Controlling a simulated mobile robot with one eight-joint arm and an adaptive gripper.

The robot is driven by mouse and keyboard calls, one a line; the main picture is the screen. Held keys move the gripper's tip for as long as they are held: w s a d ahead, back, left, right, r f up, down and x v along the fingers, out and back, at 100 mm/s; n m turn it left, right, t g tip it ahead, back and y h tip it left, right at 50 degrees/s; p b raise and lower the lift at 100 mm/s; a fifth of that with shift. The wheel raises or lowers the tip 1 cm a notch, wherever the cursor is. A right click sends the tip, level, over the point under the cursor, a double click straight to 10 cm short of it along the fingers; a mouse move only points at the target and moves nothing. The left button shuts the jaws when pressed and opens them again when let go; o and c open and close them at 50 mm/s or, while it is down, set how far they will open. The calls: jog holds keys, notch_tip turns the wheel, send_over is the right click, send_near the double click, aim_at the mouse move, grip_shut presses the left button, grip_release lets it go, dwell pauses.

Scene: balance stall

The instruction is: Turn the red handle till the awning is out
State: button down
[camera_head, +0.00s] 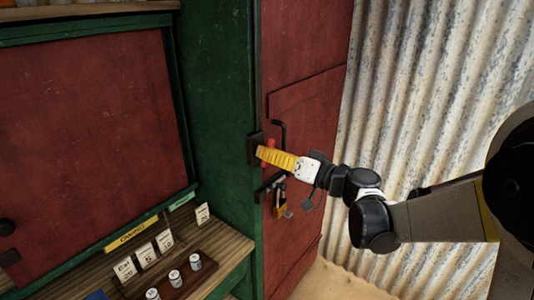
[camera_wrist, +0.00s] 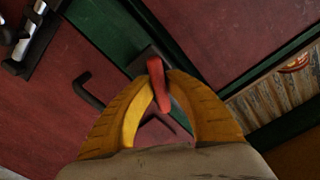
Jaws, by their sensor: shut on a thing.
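The red handle (camera_wrist: 157,84) sits in front of a dark mount on the green post in the wrist view. My gripper (camera_wrist: 166,90) has its yellow fingers around the handle, one on each side, and is shut on it. In the head view my yellow gripper (camera_head: 262,154) reaches in from the right to the dark mount (camera_head: 252,148) on the green post. Only a small part of the red handle (camera_head: 271,144) shows there, beside the fingers. I cannot make out the awning in either view.
A black bent door pull (camera_head: 281,133) and a bolt with a brass padlock (camera_head: 280,206) are close to my gripper on the red door. A counter (camera_head: 232,243) with price cards and small cans (camera_head: 174,278) is at the lower left. Corrugated metal (camera_head: 420,90) stands behind my arm.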

jog(key=c, duration=1.4)
grip_release()
jog(key=shift+r, duration=0.1)
jog(key=shift+d, duration=0.1)
jog(key=v, duration=1.2)
jog(key=shift+s, duration=0.1)
